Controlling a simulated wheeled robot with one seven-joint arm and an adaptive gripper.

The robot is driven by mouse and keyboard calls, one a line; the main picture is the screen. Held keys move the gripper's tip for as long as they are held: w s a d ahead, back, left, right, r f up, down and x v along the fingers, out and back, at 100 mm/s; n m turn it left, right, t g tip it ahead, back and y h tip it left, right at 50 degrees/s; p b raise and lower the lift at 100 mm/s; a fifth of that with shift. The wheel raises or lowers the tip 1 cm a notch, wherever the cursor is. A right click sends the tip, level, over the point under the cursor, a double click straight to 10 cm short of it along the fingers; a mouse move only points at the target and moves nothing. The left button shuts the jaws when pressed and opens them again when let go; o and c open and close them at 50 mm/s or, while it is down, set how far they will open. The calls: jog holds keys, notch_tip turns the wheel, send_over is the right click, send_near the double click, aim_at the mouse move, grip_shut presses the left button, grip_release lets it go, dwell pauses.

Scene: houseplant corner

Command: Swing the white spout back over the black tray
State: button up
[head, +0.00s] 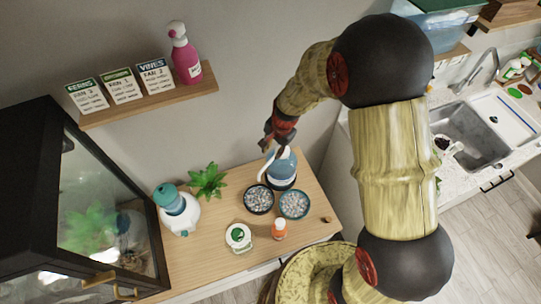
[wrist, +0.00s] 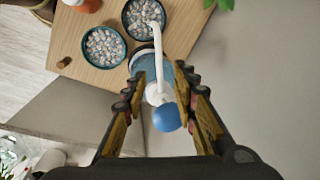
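The dispenser (head: 283,166) is a blue bottle with a pale lower band, standing at the back of the wooden counter. Its curved white spout (head: 266,166) points forward, with its tip at the black tray's back edge in the head view. In the wrist view the white spout (wrist: 158,45) reaches to the black tray (wrist: 134,30), its tip overlapping the tray's pebbles. A blue knob (wrist: 166,117) lies between my fingers. My gripper (wrist: 162,98) is open around the spout's base, with gaps on both sides. The black tray (head: 259,211) holds pebbles.
A teal tray (head: 294,216) of pebbles sits beside the black one. An orange bottle (head: 279,230), a white-and-green jar (head: 238,238), a plant (head: 208,180) and a teal-topped white sprayer (head: 178,211) stand nearby. A glass cabinet (head: 75,215) is at left, a shelf (head: 150,103) above.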

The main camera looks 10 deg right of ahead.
jog(key=shift+s+d+r, duration=0.15)
jog(key=shift+s+r, duration=0.05)
jog(key=shift+r, duration=0.9)
jog(key=s+d+r+n+t+b, duration=0.1)
jog(key=s+d+n+b, duration=0.1)
jog(key=s+b, duration=0.5)
jog(key=s+d+r+n+t+h+b, duration=0.1)
jog(key=s+d+r+n+b, duration=0.1)
jog(key=s+b, duration=0.6)
jog(key=s+d+r+n+t+b, duration=0.2)
jog(key=s+d+n+b, duration=0.1)
jog(key=s+n+b, duration=0.3)
jog(key=s+b, duration=0.2)
jog(key=b, duration=0.1)
jog(key=shift+d, duration=0.4)
